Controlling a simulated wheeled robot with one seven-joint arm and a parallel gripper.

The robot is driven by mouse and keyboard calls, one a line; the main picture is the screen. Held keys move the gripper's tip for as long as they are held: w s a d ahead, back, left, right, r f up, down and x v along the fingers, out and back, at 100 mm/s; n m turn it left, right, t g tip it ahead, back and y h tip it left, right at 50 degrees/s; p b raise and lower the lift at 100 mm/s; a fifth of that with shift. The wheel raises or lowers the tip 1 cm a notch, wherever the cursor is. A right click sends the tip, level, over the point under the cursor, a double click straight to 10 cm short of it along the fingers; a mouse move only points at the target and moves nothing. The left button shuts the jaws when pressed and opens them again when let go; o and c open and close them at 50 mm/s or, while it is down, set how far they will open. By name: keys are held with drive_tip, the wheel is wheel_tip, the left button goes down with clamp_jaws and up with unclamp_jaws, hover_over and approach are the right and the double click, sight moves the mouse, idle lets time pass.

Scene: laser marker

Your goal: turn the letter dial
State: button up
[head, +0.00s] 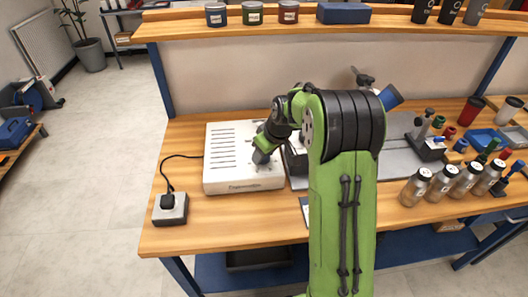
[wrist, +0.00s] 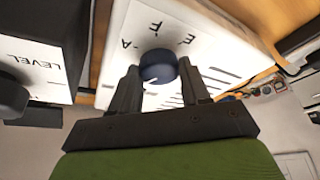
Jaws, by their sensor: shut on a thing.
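The letter dial (wrist: 157,66) is a round, dark blue knob on a white panel, seen in the wrist view. Black letters and tick marks are printed around it; an A, an E and what looks like an F can be read. My gripper (wrist: 158,72) is shut on the dial, with one dark finger on each side of it. In the head view my gripper (head: 264,148) reaches down to the right part of the white slotted box (head: 225,160). There the arm and gripper largely hide the dial. Which letter it points to cannot be told.
A second panel marked LEVEL (wrist: 35,58) with a dark knob (wrist: 10,96) is at the left in the wrist view. A black plug on a grey socket block (head: 170,209) stands left of the box. Several lidded jars (head: 415,187) stand at the right.

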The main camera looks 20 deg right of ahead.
idle(0.3)
drive_tip(key=o, duration=1)
drive_tip(key=shift+r, duration=0.1)
drive_tip(key=p+v, duration=0.4)
drive_tip(key=v, duration=1.1)
drive_tip(key=shift+s+d+r, duration=0.1)
drive_tip(key=shift+r, duration=0.1)
drive_tip(key=shift+r, duration=0.1)
wheel_tip(320, 180, up, 7)
drive_tip(key=p, duration=0.6)
drive_tip(key=shift+p, duration=0.4)
